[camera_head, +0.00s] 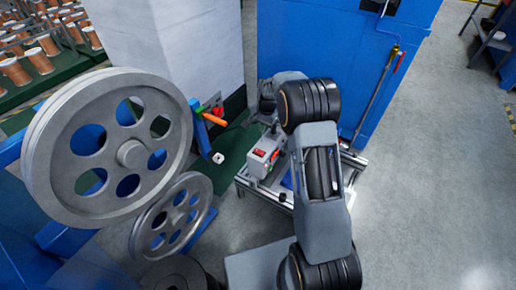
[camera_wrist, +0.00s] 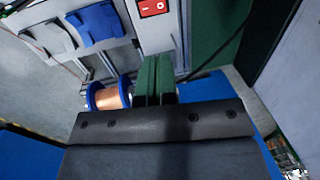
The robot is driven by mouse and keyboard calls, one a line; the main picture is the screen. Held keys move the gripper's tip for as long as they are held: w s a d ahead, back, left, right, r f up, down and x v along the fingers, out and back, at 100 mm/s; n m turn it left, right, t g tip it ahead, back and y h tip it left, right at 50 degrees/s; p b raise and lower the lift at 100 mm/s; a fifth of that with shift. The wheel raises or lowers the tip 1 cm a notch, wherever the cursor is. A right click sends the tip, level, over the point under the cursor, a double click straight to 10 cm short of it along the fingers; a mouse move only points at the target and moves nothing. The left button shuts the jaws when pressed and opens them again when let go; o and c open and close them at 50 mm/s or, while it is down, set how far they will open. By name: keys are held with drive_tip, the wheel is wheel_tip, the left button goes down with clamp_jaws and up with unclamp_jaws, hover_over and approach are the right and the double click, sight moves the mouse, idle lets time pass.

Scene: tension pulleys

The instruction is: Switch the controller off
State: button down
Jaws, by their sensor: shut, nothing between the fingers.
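The controller (camera_head: 264,156) is a grey box with a red switch on a small metal-framed cart in the head view, left of my arm. In the wrist view its light grey face (camera_wrist: 157,34) stands at the top centre. A red rocker switch (camera_wrist: 152,8) with white marks shows on it, cut by the top edge. My gripper (camera_wrist: 158,62) has green fingers, closed together and empty, pointing toward the face below the switch. I cannot tell whether the fingertips touch it. The gripper is not clear in the head view, where my arm bends over the cart.
A copper-wire spool (camera_wrist: 109,97) with blue flanges sits just left of the fingers. A grey part (camera_wrist: 42,36) and a blue part (camera_wrist: 96,24) lie upper left. Large grey pulleys (camera_head: 112,146) fill the head view's left. Open floor (camera_head: 430,190) lies right.

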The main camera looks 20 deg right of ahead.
sight(258, 150)
drive_tip(key=f+b, duration=0.1)
drive_tip(key=f, duration=0.3)
drive_tip(key=w+a+f+b, duration=0.1)
drive_tip(key=f+b, duration=0.1)
drive_tip(key=f, duration=0.3)
drive_tip(key=f+b, duration=0.2)
drive_tip(key=f, duration=0.3)
drive_tip(key=shift+w+a, duration=0.15)
drive_tip(key=shift+w, duration=0.05)
